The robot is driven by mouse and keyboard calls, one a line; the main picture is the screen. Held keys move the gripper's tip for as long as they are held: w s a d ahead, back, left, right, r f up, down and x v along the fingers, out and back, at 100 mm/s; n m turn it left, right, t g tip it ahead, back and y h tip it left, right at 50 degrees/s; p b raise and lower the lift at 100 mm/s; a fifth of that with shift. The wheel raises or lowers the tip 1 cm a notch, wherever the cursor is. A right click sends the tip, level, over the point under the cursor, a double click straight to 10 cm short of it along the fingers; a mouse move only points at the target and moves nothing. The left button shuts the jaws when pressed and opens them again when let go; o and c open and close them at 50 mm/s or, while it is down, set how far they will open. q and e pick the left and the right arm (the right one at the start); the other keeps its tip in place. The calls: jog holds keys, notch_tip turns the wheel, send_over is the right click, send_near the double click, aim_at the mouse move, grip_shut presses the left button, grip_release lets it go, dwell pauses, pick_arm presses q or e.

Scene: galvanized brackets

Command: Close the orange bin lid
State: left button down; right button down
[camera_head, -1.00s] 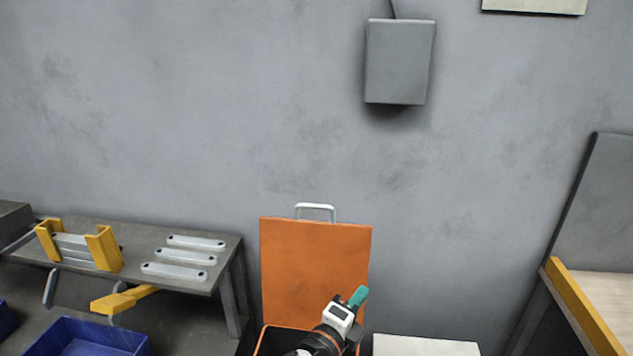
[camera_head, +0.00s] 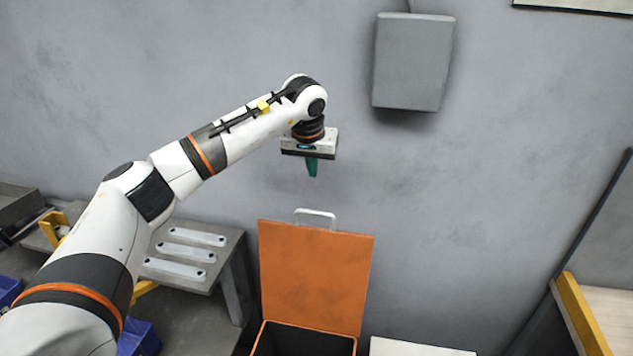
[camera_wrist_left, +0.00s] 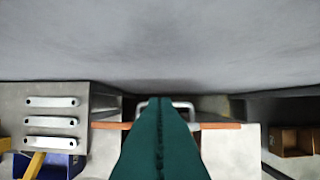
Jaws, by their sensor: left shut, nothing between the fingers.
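The orange bin lid (camera_head: 314,275) stands open and upright at the back of the bin, near the wall. A metal handle (camera_head: 315,217) sits on its top edge. The bin (camera_head: 302,341) shows a dark interior below the lid, cut off by the lower picture edge. My left gripper (camera_head: 312,168) points down above the lid, apart from it, with its teal fingers shut and empty. In the left wrist view the fingers (camera_wrist_left: 160,140) cover the middle of the lid, which shows edge-on (camera_wrist_left: 220,126) with part of its handle (camera_wrist_left: 183,105) behind them. My right gripper is not in view.
A grey table (camera_head: 222,240) at left holds several galvanized brackets (camera_head: 185,252). Blue bins (camera_head: 140,340) stand below it. A grey wall box (camera_head: 413,62) hangs to the right of my gripper. A pale block (camera_head: 415,347) lies right of the bin.

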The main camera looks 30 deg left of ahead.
pick_arm(q)
notch_tip(320, 180, down, 9)
jog(key=p, duration=0.4)
jog(key=shift+s+d, duration=0.2)
jog(key=shift+s, duration=0.25)
